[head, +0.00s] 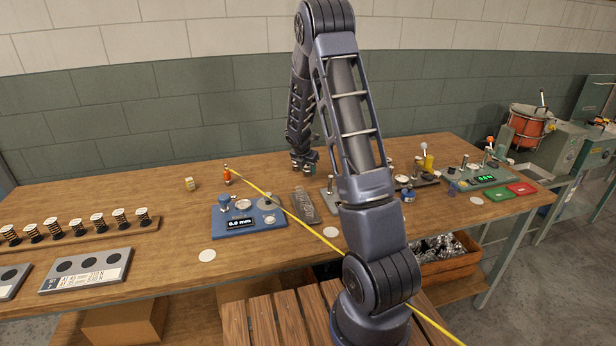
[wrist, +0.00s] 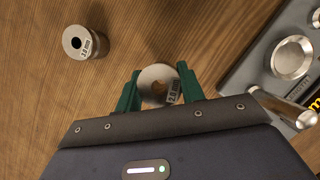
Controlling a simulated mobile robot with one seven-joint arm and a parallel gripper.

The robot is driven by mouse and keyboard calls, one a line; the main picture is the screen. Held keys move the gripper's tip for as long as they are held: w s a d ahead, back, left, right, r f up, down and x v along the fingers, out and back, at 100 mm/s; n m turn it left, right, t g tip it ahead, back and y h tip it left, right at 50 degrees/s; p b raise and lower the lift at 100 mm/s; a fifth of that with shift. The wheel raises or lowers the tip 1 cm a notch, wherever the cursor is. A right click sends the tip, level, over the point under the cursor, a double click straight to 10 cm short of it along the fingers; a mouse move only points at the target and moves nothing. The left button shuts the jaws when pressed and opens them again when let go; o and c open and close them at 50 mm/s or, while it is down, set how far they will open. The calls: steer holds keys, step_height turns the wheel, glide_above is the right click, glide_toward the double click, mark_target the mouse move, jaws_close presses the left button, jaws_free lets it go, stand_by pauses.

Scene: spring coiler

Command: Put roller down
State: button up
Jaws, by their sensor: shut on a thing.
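My gripper (wrist: 158,88) shows its green fingers in the wrist view, shut on a metal roller (wrist: 158,73) with a pale label on its side. In the head view my gripper (head: 306,170) is low over the far middle of the workbench (head: 130,195); the held roller cannot be made out there. I cannot tell whether the held roller touches the wood. A second labelled metal roller (wrist: 84,42) stands on the bench, up and left of my gripper in the wrist view, apart from it.
A grey plate (wrist: 255,65) with metal discs and a post lies close to my gripper's right. In the head view, a blue gauge (head: 232,212), a dark plate (head: 303,205) and a yellow line (head: 285,208) lie nearer. Bare wood surrounds the held roller's left side.

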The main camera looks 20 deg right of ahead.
mark_target(308, 182)
steer(key=shift+f, duration=1.7)
steer(key=shift+f, duration=0.15)
steer(key=o, duration=1.3)
steer(key=shift+c, duration=0.2)
